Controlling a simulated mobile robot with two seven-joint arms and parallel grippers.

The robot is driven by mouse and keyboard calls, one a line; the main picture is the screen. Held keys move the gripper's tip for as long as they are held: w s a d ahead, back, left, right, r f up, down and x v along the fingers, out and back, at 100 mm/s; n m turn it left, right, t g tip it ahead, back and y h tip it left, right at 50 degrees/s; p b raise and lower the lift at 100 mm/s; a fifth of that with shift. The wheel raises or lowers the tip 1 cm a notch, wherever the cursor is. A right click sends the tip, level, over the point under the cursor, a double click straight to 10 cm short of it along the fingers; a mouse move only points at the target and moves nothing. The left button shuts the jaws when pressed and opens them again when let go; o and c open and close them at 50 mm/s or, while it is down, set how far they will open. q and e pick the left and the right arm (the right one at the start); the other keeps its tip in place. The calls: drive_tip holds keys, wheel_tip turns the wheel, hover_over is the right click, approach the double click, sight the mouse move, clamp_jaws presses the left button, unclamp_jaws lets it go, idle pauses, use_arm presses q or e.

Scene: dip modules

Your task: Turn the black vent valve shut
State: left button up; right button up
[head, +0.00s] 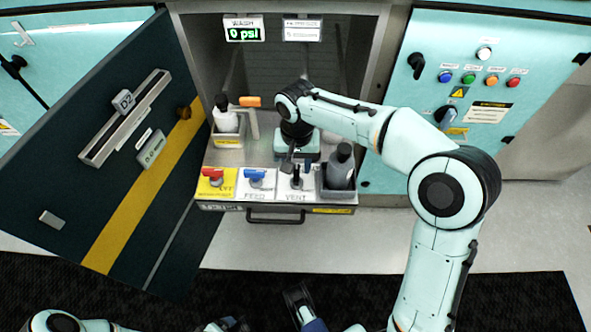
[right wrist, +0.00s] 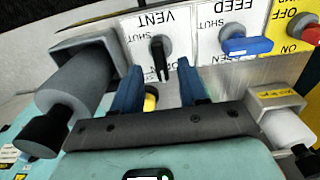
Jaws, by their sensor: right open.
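The black vent valve (head: 297,180) sits on a white VENT panel at the front of the drawer. In the right wrist view its black handle (right wrist: 159,60) points down the picture, away from the word VENT. My right gripper (head: 297,164) is just above and behind the valve. In the right wrist view its blue fingers (right wrist: 158,76) are open on either side of the handle's line, with a gap to it; whether they overlap it in depth is unclear. My left gripper (head: 306,312) shows only partly at the bottom edge, and its jaws cannot be read.
A blue FEED valve (head: 256,177) and a red valve (head: 216,178) stand left of the vent valve. A grey bottle (head: 341,166) in a holder stands close on its right. A white bottle (head: 227,117) stands back left. The dark door (head: 130,150) hangs open at left.

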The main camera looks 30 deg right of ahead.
drive_tip(key=shift+f, duration=1.3)
use_arm(q)
drive_tip(key=shift+w+a+f, duration=0.3)
drive_tip(key=shift+w+f, duration=0.05)
drive_tip(key=shift+w, duration=0.25)
use_arm(e)
clamp_jaws()
